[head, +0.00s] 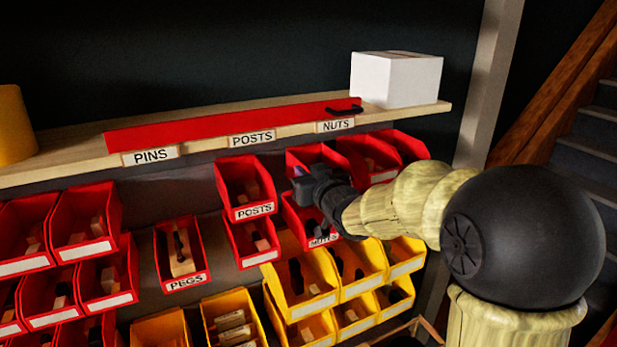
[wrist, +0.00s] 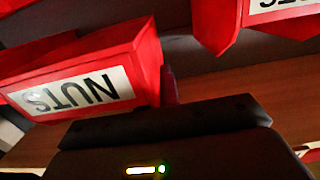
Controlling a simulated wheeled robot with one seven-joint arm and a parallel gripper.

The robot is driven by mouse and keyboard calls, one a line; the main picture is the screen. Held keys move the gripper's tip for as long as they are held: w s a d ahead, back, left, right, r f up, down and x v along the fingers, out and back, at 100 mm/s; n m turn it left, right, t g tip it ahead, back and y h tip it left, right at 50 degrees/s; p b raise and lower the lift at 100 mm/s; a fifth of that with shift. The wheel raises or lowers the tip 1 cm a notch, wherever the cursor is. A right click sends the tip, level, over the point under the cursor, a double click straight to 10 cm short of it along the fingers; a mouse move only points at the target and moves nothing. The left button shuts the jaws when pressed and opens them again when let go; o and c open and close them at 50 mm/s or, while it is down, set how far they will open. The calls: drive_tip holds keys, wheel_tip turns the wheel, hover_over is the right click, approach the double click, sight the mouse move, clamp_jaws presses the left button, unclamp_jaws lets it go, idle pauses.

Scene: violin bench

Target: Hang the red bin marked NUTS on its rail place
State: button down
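The red bin marked NUTS (head: 293,214) is in the middle of the head view, below and left of my gripper (head: 306,186). My wrist partly covers it and its label. In the wrist view the NUTS bin (wrist: 142,62) is large at upper left, its label upside down and tilted. A dark reddish piece beside the bin's edge may be a finger. The fingertips are not clear, so I cannot tell whether they grip the bin. The shelf edge has a NUTS label (head: 335,126), right of the POSTS (head: 252,139) and PINS (head: 150,156) labels.
The red POSTS bin (head: 233,180) hangs to the left of my gripper, with another red bin (head: 240,236) below it. Several red bins (head: 395,150) sit close behind my wrist. Yellow bins (head: 318,302) lie below. A white box (head: 398,80) stands on the shelf.

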sight(296, 163)
drive_tip(key=shift+w+a, duration=0.35)
drive_tip(key=shift+w, duration=0.2)
drive_tip(key=shift+r, duration=0.15)
idle(0.6)
drive_tip(key=shift+w, duration=0.5)
idle(0.5)
drive_tip(key=shift+s+a, duration=0.1)
drive_tip(key=shift+x, duration=1.2)
idle(1.2)
drive_tip(key=shift+f+b, duration=0.9)
drive_tip(key=shift+b, duration=0.25)
idle(0.5)
drive_tip(key=c, duration=1.6)
unclamp_jaws()
drive_tip(key=shift+o, duration=0.2)
